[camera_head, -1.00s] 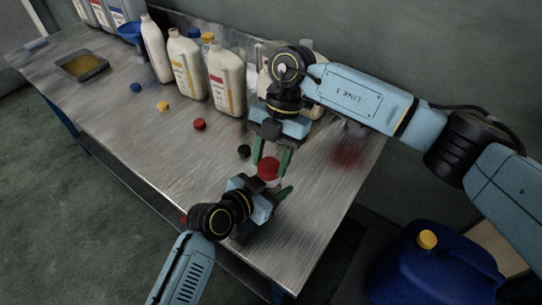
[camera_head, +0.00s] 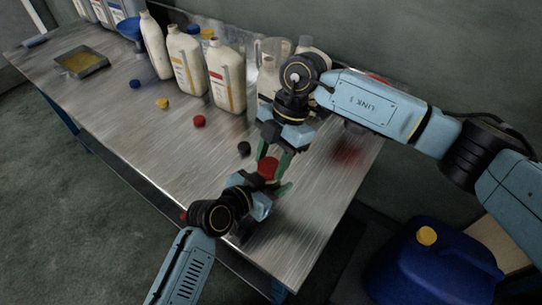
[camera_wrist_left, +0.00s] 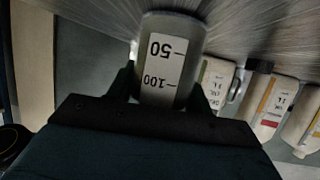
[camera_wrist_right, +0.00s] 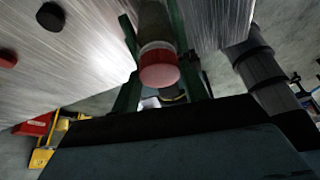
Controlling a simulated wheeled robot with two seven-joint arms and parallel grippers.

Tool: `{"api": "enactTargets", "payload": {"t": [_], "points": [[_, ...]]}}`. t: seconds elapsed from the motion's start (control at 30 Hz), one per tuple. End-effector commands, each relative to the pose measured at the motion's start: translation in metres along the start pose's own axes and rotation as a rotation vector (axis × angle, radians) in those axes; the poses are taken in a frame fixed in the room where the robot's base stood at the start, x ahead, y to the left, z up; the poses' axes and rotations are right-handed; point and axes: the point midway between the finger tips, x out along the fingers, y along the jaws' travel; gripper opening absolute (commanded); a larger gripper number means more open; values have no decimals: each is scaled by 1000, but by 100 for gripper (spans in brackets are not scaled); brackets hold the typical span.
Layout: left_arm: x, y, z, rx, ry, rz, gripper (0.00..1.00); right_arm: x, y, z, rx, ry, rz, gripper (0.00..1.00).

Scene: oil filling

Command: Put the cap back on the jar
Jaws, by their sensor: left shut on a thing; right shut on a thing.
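The jar (camera_wrist_left: 173,55) is a clear grey cylinder with a white label reading 50 and 100. My left gripper (camera_head: 277,195) is shut around it, and the jar is mostly hidden in the head view. The red cap (camera_wrist_right: 158,68) is at the jar's mouth in the right wrist view, in line with the jar. It also shows in the head view (camera_head: 267,168). My right gripper (camera_head: 272,160) is above the jar with its green fingers shut on the cap's sides. I cannot tell how firmly the cap is seated.
Loose black (camera_head: 244,149), red (camera_head: 199,121), yellow (camera_head: 162,103) and blue (camera_head: 135,86) caps lie on the metal table (camera_head: 120,130). Several white bottles (camera_head: 226,80) stand along the back. A blue canister (camera_head: 435,265) is beyond the table at lower right.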

Motion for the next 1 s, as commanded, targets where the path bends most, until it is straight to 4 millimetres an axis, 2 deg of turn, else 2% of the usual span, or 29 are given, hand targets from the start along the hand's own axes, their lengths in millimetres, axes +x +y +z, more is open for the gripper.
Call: {"api": "enactTargets", "payload": {"t": [0.1,0.3,0.47,0.73,0.77,0.9,1.0], "points": [[0,1,0,0,-1,1,0,0,-3,0,189,0,82,23],[0,0,0,-1,-1,1,0,0,-4,-1,425,1,181,24],[0,0,0,-1,-1,1,0,0,-4,-2,493,5,210,23],[0,0,0,-1,-1,0,0,0,-4,-2,496,5,211,23],[0,0,1,-1,-1,0,0,0,-4,-2,496,5,211,48],[0,0,1,-1,-1,0,0,0,-4,-2,495,4,210,66],[0,0,1,-1,-1,0,0,0,-4,-1,495,4,210,66]]}}
